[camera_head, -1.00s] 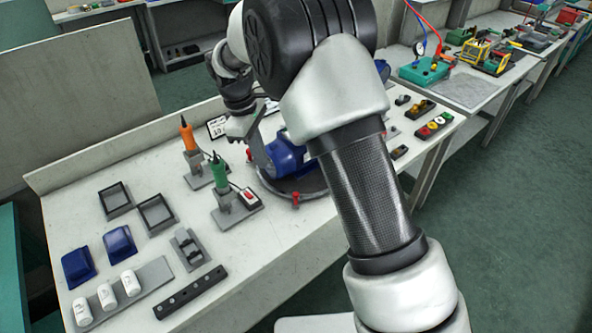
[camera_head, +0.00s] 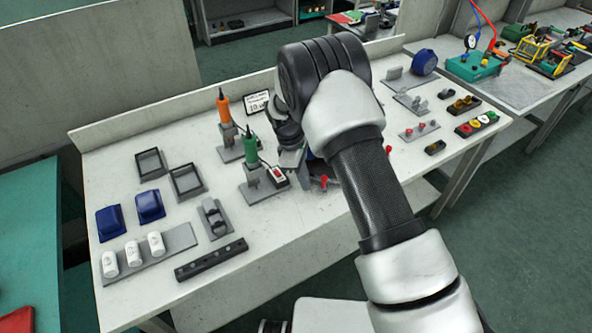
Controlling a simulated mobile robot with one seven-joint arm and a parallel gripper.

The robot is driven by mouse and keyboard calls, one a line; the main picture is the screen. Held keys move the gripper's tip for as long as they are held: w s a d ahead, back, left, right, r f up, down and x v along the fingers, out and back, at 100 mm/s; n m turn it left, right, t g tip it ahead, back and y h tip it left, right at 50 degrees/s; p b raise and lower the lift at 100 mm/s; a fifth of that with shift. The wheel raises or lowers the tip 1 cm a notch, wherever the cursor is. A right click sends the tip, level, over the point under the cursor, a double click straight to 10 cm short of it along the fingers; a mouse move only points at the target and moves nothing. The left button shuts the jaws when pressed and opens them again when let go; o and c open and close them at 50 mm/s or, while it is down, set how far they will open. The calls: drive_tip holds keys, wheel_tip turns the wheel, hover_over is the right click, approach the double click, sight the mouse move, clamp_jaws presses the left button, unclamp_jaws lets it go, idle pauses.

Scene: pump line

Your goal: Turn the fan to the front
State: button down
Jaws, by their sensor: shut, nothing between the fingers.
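The blue motor-like unit (camera_head: 310,155) on the round turntable stands at the middle of the bench. My arm covers nearly all of it, leaving only a sliver of blue and a red clamp knob (camera_head: 323,182) at the front. I cannot see its fan or which way it faces. My gripper (camera_head: 291,142) is partly in view, low at the left side of the unit behind my wrist. It is shut and empty. Its fingertips are hidden, and I cannot tell whether it touches the unit.
Orange (camera_head: 226,122) and green (camera_head: 250,152) screwdrivers stand upright in holders close on the left. A red-button box (camera_head: 278,177) lies beside the green one. White canisters (camera_head: 132,253) and blue covers (camera_head: 149,206) are farther left. A blue round part (camera_head: 424,62) stands at the back right.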

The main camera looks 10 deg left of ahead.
drive_tip(key=shift+s+d, duration=0.2)
drive_tip(key=shift+d, duration=0.9)
drive_tip(key=shift+d+r, duration=0.1)
